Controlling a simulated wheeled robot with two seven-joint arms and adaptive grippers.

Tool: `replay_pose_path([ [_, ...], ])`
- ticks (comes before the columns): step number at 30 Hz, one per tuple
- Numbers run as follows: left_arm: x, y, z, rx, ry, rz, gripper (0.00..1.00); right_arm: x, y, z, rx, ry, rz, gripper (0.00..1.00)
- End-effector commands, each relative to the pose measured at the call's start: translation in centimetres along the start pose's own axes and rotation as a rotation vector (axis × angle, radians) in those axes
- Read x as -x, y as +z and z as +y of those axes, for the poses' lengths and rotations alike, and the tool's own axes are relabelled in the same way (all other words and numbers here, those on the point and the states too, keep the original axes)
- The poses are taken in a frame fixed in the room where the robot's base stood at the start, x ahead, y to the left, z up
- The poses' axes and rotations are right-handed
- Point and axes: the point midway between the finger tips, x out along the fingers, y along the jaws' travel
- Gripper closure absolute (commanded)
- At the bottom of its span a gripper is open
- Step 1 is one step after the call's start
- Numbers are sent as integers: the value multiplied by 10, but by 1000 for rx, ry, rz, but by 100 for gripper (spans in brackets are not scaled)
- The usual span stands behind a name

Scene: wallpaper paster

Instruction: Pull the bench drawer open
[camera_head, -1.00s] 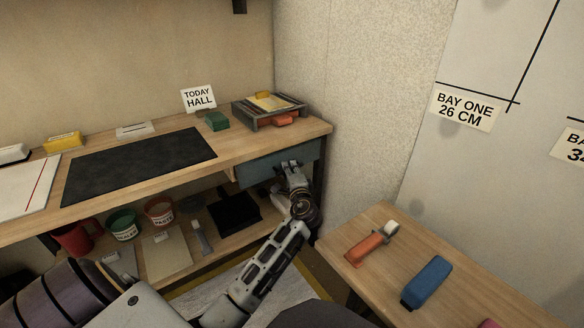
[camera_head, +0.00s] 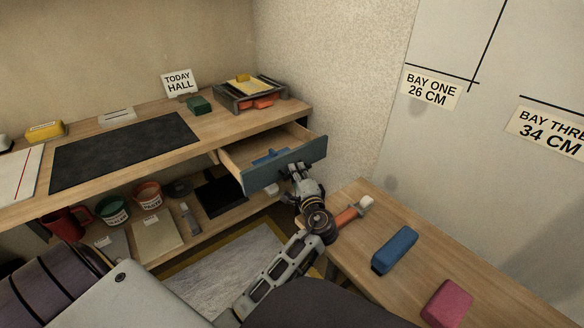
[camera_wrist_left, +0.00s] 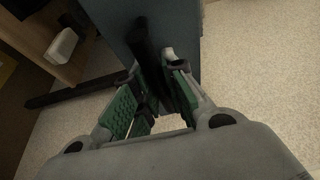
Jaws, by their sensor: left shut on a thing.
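The bench drawer (camera_head: 290,164) has a blue-grey front and stands partly pulled out from under the right end of the bench top. Its wooden inside shows, with a blue object (camera_head: 268,155) in it. My left gripper (camera_head: 295,170) is at the drawer front. In the left wrist view, its green-padded fingers (camera_wrist_left: 155,100) are closed around the dark bar handle (camera_wrist_left: 146,55) on the blue-grey front. My right gripper is not in view.
The wooden bench (camera_head: 225,120) carries a dark mat (camera_head: 125,150) and a grey tray (camera_head: 250,97). Buckets and other items stand on the shelf below. A side table (camera_head: 420,240) at right holds a roller, a blue block (camera_head: 395,250) and a pink block (camera_head: 447,303).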

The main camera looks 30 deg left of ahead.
Motion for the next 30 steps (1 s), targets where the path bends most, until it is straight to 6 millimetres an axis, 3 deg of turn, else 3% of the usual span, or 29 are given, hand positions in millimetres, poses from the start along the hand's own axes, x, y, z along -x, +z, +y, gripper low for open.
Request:
replay_pose_path([
  [10, 2, -1, 2, -2, 2, 0, 100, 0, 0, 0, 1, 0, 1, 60],
  [11, 2, -1, 2, -1, 2, 0, 86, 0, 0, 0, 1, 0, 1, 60],
  [16, 2, -1, 1, -1, 1, 0, 65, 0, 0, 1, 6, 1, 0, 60],
  [30, 5, -1, 1, -1, 1, 0, 65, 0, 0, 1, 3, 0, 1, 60],
])
